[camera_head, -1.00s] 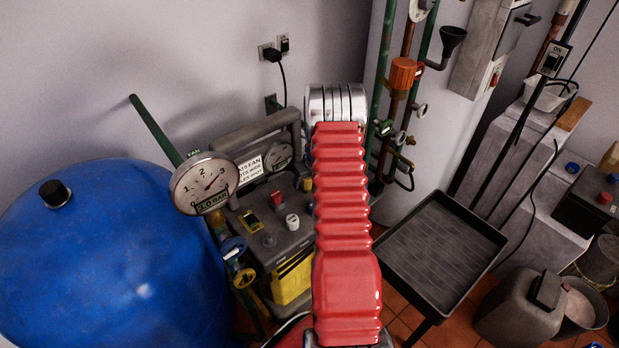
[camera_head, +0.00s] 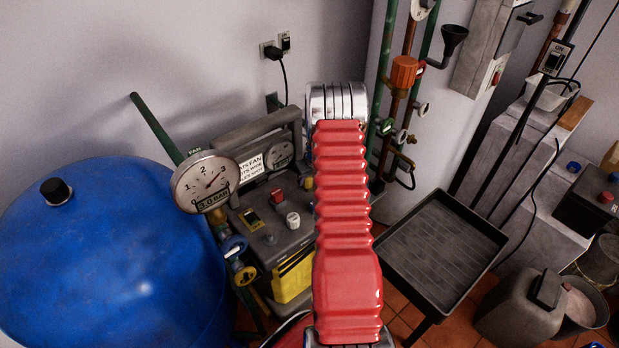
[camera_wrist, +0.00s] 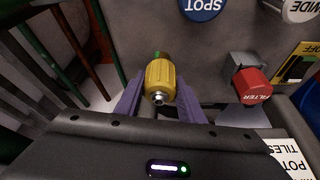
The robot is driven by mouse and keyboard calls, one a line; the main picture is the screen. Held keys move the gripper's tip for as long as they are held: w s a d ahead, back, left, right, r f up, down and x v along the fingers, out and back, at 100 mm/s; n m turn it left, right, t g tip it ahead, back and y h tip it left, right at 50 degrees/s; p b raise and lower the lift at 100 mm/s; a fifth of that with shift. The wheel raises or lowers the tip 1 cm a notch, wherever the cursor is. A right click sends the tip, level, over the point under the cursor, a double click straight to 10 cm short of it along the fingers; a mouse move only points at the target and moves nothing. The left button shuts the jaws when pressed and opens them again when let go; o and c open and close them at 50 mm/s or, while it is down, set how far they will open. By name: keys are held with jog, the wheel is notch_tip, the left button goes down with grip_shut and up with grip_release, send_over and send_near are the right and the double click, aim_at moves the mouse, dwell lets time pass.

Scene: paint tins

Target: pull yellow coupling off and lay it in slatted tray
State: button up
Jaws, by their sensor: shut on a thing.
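The yellow coupling (camera_wrist: 161,78) is a ribbed, barrel-shaped piece with a metal end, in the upper middle of the wrist view. My gripper (camera_wrist: 160,94) has its two purple fingers shut on it, one on each side. A bit of green and brown shows just behind the coupling; I cannot tell whether the coupling is still joined to it. The slatted tray (camera_head: 440,250) is dark, shallow and looks empty, right of my arm in the head view.
A grey machine with coloured knobs (camera_head: 275,225) stands left of my arm, beside a pressure gauge (camera_head: 206,182) and a blue tank (camera_head: 120,260). Upright pipes (camera_head: 404,75) rise behind the tray. A red filter knob (camera_wrist: 251,86) is right of the coupling in the wrist view.

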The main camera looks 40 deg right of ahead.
jog(key=c, duration=0.4)
jog(key=shift+o, duration=0.2)
jog(key=shift+r, duration=0.1)
jog(key=shift+r, duration=0.4)
jog(key=shift+r, duration=0.35)
jog(key=shift+r, duration=0.3)
jog(key=shift+r, duration=0.35)
jog(key=shift+r, duration=0.35)
jog(key=shift+r, duration=0.2)
